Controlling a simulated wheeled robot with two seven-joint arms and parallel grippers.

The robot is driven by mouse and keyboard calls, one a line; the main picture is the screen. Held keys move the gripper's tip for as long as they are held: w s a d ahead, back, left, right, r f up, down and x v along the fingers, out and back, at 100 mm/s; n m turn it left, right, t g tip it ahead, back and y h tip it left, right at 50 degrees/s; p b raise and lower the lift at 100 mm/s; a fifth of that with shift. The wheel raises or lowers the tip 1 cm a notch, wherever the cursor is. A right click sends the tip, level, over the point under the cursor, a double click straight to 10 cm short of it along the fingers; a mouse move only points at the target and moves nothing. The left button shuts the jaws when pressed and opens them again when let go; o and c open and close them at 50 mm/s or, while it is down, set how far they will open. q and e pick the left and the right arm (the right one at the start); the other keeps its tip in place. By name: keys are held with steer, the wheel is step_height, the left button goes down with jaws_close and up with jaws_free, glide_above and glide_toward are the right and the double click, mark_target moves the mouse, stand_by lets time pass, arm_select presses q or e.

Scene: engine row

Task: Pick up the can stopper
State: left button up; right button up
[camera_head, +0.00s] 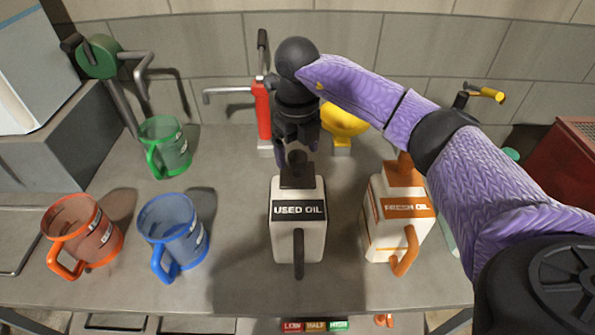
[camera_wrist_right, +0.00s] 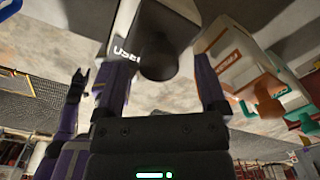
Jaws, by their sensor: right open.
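The USED OIL can (camera_head: 298,235) is a pale can with a dark top and dark handle, upright on the bench. Its dark round stopper (camera_head: 297,158) sits on top and also shows as a dark knob in the right wrist view (camera_wrist_right: 160,62). My right gripper (camera_head: 296,148) is open directly above the can's top. In the wrist view its fingers (camera_wrist_right: 163,78) stand either side of the stopper, with gaps visible; I cannot tell the exact depth. The FRESH OIL can (camera_head: 395,220) with orange top stands to the right. My left gripper is not in the head view; a purple limb shows left in the wrist view.
Orange (camera_head: 82,228), blue (camera_head: 172,235) and green (camera_head: 164,148) mugs stand on the left. A red pump (camera_head: 263,110) and a yellow object (camera_head: 343,120) stand behind. A red box (camera_head: 570,155) is at right. Bench between the blue mug and the can is clear.

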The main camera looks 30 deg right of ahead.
mark_target(299, 172)
step_height(299, 172, down, 4)
steer(key=shift+r, duration=0.1)
jaws_close()
